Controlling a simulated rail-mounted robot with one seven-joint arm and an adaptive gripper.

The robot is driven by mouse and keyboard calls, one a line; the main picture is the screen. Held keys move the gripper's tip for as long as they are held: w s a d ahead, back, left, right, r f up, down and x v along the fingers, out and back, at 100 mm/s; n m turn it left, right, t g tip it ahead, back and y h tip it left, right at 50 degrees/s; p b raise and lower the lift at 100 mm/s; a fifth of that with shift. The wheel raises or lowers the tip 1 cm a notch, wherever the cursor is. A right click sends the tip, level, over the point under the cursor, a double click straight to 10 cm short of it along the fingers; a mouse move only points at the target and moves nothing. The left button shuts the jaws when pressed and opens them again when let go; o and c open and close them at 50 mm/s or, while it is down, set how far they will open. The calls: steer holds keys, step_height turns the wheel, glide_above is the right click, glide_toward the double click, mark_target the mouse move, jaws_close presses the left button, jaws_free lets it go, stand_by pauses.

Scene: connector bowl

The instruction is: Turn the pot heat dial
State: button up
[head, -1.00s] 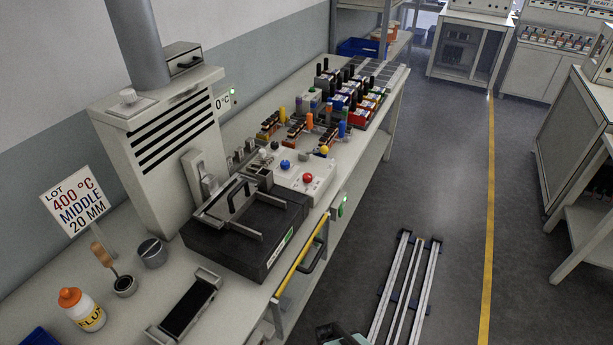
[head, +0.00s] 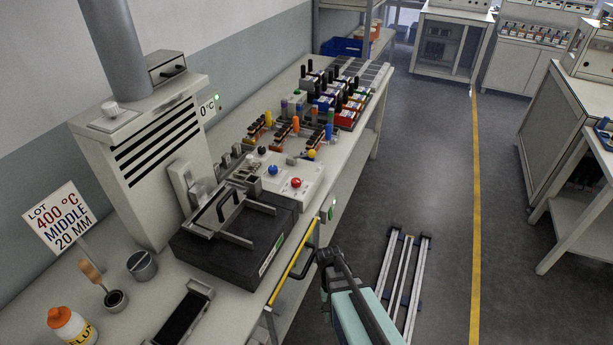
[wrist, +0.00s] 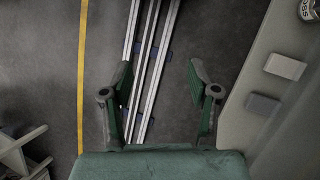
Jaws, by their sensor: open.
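I cannot tell from labels which one sets the pot's heat. My gripper (head: 327,262) is in front of the bench edge, over the aisle, away from both knobs. In the wrist view its fingers (wrist: 158,66) are apart with nothing between them.
A sign (head: 60,220) reads LOT 400 °C MIDDLE 20 MM. A yellow rail (head: 291,277) runs along the bench front. The aisle floor holds rails (head: 403,270).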

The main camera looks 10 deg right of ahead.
steer(key=w+d+r+m+t, duration=0.1)
steer(key=w+d+r+m, duration=0.2)
steer(key=w+r, duration=1.1)
step_height(320, 180, up, 30)
steer(key=r+m+t+b, duration=0.1)
steer(key=m+t+b, duration=0.25)
steer(key=m, duration=0.25)
glide_above(296, 180)
steer(key=shift+t+y, duration=0.3)
steer(key=shift+t, duration=0.15)
step_height(296, 180, down, 18)
steer(key=p, duration=0.4)
steer(key=shift+r+p, duration=0.15)
steer(key=shift+p, duration=0.2)
jaws_close()
